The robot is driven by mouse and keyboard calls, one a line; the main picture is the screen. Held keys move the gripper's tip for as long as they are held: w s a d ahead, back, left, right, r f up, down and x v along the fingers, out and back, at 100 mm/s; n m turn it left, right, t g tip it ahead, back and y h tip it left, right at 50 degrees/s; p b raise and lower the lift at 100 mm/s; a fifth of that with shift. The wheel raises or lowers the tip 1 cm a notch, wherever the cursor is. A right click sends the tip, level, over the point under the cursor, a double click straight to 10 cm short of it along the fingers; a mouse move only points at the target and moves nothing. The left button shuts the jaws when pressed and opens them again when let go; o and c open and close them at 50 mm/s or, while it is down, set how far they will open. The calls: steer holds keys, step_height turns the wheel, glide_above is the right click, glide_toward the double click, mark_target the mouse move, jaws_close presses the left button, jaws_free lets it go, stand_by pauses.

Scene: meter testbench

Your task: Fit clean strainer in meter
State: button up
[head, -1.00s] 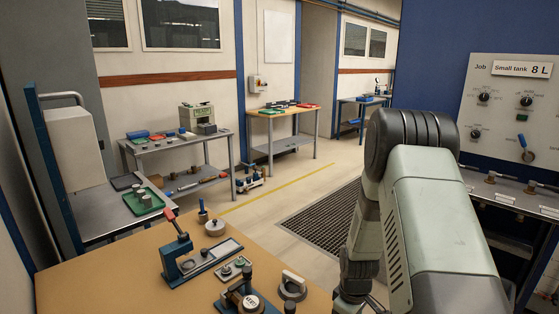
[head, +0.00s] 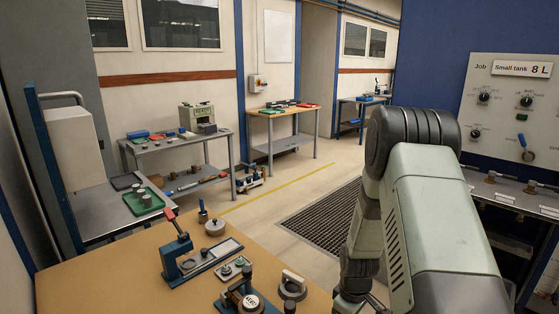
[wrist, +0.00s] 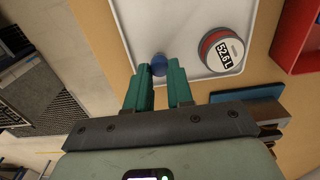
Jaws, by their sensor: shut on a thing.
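In the wrist view my gripper (wrist: 162,72) has its two green fingers close around a small blue round piece (wrist: 159,64). Most of what it holds is hidden, and I cannot tell whether it is the clean strainer. Just beyond the fingertips is a white tray (wrist: 140,34) bearing a round red-rimmed dial marked 52.6 L (wrist: 222,50). In the head view a blue and brass meter body with a labelled round face (head: 246,302) sits on the tan bench at the bottom edge, partly cut off. My gripper is out of the head view.
The tan bench (head: 110,280) carries a blue press with a red lever (head: 180,255), a round grey lidded part (head: 214,226) and a ring-shaped part with a handle (head: 292,286). The bench's left part is clear.

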steer(key=shift+r, duration=1.4)
steer(key=shift+r, duration=0.3)
steer(key=shift+r, duration=2.1)
steer(key=shift+a+r, duration=0.4)
steer(key=shift+a, duration=3.05)
steer(key=shift+a+r, duration=0.4)
steer(key=shift+a, duration=3.1)
steer(key=shift+a+r, duration=0.4)
steer(key=shift+a, duration=3.05)
steer(key=shift+f, duration=2)
